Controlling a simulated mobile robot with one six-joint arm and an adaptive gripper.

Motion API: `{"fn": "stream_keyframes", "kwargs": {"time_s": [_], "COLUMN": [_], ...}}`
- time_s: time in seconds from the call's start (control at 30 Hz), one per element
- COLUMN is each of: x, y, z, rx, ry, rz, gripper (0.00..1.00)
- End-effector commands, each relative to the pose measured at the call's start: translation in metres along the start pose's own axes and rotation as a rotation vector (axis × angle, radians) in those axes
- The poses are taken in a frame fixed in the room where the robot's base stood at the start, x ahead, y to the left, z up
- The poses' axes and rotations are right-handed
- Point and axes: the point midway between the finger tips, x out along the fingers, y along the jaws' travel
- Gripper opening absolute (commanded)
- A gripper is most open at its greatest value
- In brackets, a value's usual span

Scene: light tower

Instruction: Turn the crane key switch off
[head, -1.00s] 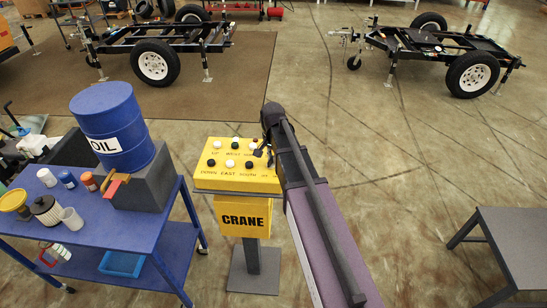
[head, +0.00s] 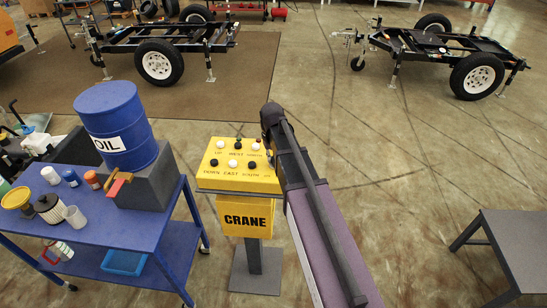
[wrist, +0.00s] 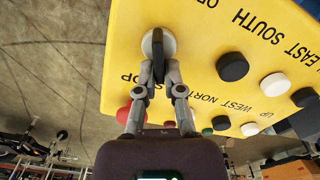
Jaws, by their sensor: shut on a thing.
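The yellow crane control box (head: 237,181) stands on a grey post, labelled CRANE on its front. In the wrist view its yellow top panel (wrist: 205,60) fills the upper right. The key switch (wrist: 168,45) is a round silver disc with a black key (wrist: 157,50) standing on it, near the panel's edge. My gripper (wrist: 160,72) is shut on the black key, one finger on each side. The key lies roughly in line with my fingers. In the head view my arm hides the key and most of my gripper.
A red button (wrist: 123,115) sits close to my left finger. Black buttons (wrist: 232,66) and white buttons (wrist: 274,84) fill the panel. A blue cart (head: 130,221) with an oil drum (head: 120,128) stands left. A grey table (head: 515,240) stands right.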

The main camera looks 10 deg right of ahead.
Motion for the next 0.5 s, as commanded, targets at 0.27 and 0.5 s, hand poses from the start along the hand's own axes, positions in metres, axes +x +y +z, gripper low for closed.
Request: {"fn": "stream_keyframes", "kwargs": {"time_s": [0.27,0.5], "x": [0.0005,0.0005], "y": [-0.0019,-0.0021], "z": [0.0016,0.0017], "rx": [-0.102,-0.118], "ry": [-0.002,-0.003], "rz": [-0.001,-0.001], "gripper": [0.00,0.00]}}
